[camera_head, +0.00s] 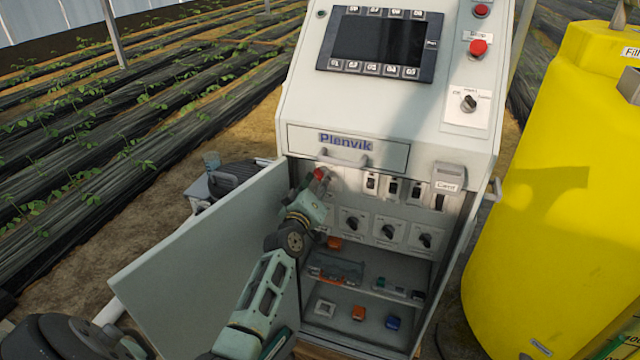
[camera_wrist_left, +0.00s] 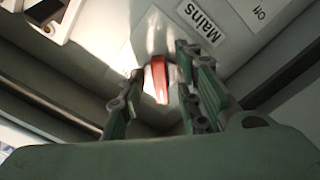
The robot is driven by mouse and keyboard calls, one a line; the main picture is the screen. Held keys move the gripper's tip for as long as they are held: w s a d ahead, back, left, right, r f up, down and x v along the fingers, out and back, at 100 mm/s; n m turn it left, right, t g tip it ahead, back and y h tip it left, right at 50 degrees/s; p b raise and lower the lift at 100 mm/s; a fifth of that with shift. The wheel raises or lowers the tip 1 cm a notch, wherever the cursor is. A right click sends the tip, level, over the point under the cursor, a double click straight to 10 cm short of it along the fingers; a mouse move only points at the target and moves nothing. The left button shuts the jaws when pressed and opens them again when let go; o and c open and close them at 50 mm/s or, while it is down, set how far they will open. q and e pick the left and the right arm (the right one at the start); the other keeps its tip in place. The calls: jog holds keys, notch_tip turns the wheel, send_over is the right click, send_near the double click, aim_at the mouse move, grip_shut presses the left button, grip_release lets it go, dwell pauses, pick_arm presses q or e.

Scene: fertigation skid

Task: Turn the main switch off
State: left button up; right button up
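The main switch has a red handle (camera_head: 321,174) at the upper left of the open cabinet compartment. In the left wrist view the red handle (camera_wrist_left: 159,78) sits beside a label reading "Mains" (camera_wrist_left: 202,22). My left gripper (camera_head: 318,188) reaches into the compartment from below and covers part of the switch. In the left wrist view the green fingers of my left gripper (camera_wrist_left: 160,88) stand apart, one on each side of the handle. I see no clear contact with it. My right gripper is not in view.
The cabinet door (camera_head: 200,275) hangs open to the left. Rotary switches (camera_head: 389,232) and breakers (camera_head: 392,188) line the compartment beside my gripper. A drawer with a handle (camera_head: 345,158) is just above. A yellow tank (camera_head: 560,210) stands to the right.

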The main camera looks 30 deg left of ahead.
pick_arm(q)
jog(key=v, duration=1.2)
dwell(0.3)
